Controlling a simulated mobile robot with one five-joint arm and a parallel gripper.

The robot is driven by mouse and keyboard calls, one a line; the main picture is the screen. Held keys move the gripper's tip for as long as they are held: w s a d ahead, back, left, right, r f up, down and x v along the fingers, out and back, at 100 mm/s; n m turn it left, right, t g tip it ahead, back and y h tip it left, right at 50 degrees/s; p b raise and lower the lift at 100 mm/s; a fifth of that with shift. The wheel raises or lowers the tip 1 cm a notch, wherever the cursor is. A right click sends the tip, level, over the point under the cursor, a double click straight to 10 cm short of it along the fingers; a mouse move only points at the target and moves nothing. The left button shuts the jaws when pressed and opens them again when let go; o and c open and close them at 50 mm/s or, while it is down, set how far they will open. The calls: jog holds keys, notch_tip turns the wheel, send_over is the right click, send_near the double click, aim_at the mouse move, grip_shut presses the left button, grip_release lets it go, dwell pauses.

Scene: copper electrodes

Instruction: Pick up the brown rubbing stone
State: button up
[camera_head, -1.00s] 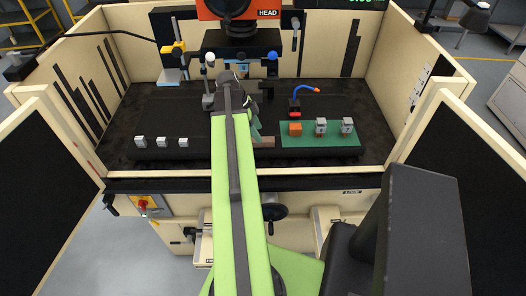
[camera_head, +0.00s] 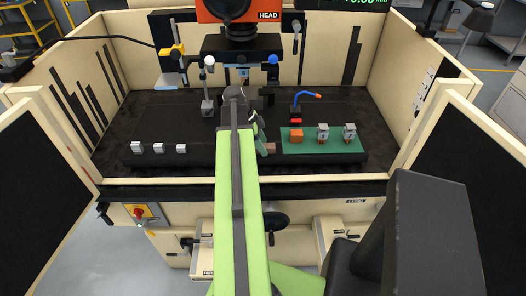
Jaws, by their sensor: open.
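I cannot tell whether the fingers touch or surround the stone.
An orange block (camera_head: 296,136) and two grey blocks (camera_head: 335,132) stand on the green mat. Several small grey blocks (camera_head: 159,148) sit at left. The orange machine head (camera_head: 239,10) hangs above.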

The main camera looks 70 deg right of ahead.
jog(key=shift+f, duration=0.15)
grip_shut()
dwell(0.4)
